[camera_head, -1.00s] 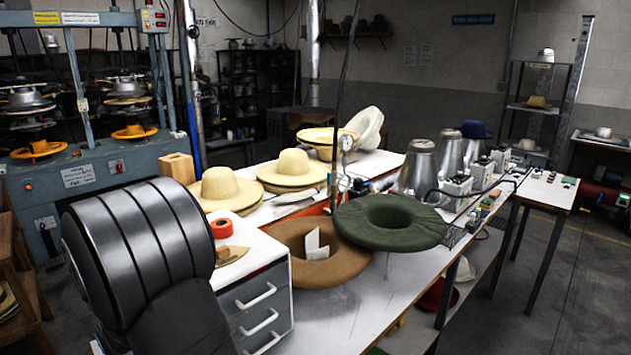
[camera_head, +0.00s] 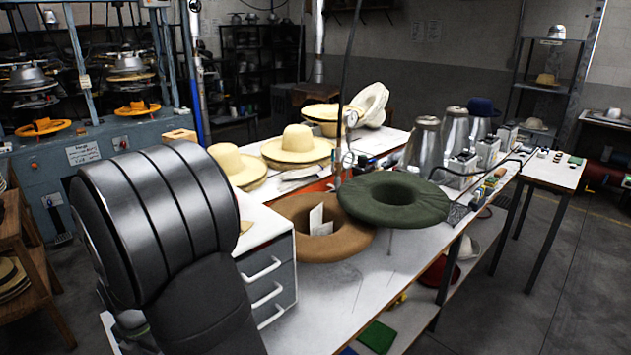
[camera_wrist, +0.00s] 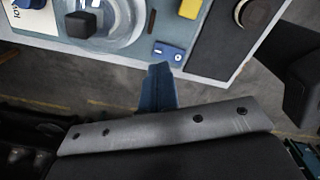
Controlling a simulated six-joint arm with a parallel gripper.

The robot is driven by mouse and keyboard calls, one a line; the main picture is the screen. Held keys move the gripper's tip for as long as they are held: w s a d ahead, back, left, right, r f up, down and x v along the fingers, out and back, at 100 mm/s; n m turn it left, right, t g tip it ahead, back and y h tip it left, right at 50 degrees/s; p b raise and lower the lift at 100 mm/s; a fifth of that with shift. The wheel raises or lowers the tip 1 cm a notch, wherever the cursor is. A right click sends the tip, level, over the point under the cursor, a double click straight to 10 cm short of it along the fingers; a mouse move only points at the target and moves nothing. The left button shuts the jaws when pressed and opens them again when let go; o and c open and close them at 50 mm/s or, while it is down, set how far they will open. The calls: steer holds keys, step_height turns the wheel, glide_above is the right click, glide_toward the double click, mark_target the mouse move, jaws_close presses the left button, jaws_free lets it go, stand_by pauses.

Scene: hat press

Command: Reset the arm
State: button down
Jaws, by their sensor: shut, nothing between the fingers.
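In the wrist view my gripper (camera_wrist: 160,88) shows as narrow blue fingers, shut with nothing between them. Its tips point toward the edge of a pale work surface (camera_wrist: 130,62), with dark floor showing around them. I cannot tell the height gap between the tips and that surface. In the head view my large dark grey ribbed arm link fills the lower left, and the gripper is out of sight.
Grey drawers (camera_head: 270,275) stand beside my arm.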

steer(key=s+d+r+m, duration=0.1)
steer(key=r+m, duration=0.2)
steer(key=r, duration=0.6)
steer(key=s+d+r+m+t+y, duration=0.1)
steer(key=s+d+r+m, duration=0.1)
steer(key=r, duration=0.7)
steer(key=shift+s+d+r+m, duration=0.15)
steer(key=shift+r+m, duration=0.2)
steer(key=shift+m, duration=0.15)
